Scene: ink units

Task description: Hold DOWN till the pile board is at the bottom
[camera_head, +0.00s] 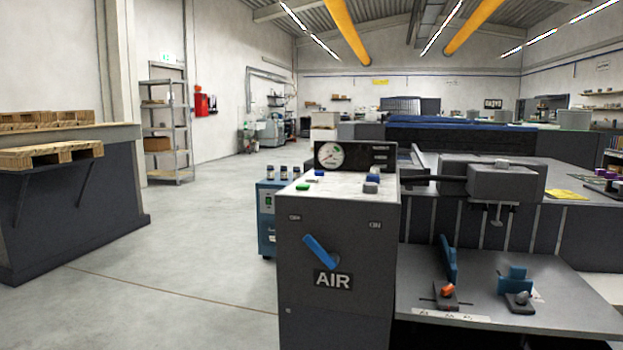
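A grey control cabinet (338,260) stands in front of me at the centre. Its sloped white top (338,186) carries a green button (302,187), a blue button (310,179), another blue button (372,178) and a grey button (370,188). Their labels are too small to read, so I cannot tell which is DOWN. A round gauge (330,155) sits behind them. A blue lever (320,252) above the word AIR is on the front. I cannot make out the pile board. Neither of my grippers is in view.
The machine's feed table (480,285), with blue and orange fittings, adjoins the cabinet on the right. A small blue unit (267,220) stands behind its left side. A dark counter (75,205) with wooden pallets (50,155) is at the left. The floor between is clear.

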